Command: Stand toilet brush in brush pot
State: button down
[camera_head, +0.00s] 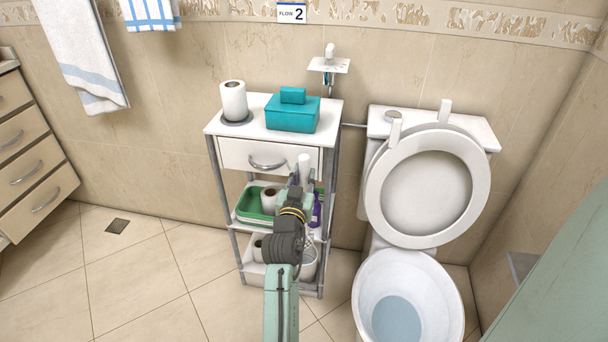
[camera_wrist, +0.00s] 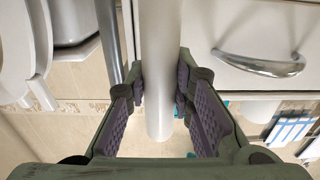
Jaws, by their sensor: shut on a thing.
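My gripper (camera_head: 298,187) is in front of the shelf unit, below its drawer. In the wrist view my gripper (camera_wrist: 160,92) is shut on a smooth white cylinder, which looks like the handle of the toilet brush (camera_wrist: 160,45). The white end of the toilet brush (camera_head: 305,164) shows above my gripper in the head view. The bristle end cannot be made out. A white round container (camera_head: 308,268), perhaps the brush pot, stands low at the right of the unit, partly behind my arm. I cannot tell whether the brush is in it.
The white shelf unit (camera_head: 335,112) carries a paper roll (camera_head: 233,100) and a teal box (camera_head: 291,114). A green tray (camera_head: 250,207) and a purple bottle (camera_head: 317,210) sit on its middle shelf. The open toilet (camera_head: 409,295) stands close on the right. The floor at left is clear.

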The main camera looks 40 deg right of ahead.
notch_tip(320, 180, down, 11)
jog(key=b, duration=0.8)
jog(key=shift+b, duration=0.4)
jog(key=c, duration=1.3)
grip_release()
jog(key=shift+s, duration=0.1)
jog(key=v, duration=1.1)
jog(key=shift+s+a, duration=0.25)
jog(key=shift+a, duration=0.1)
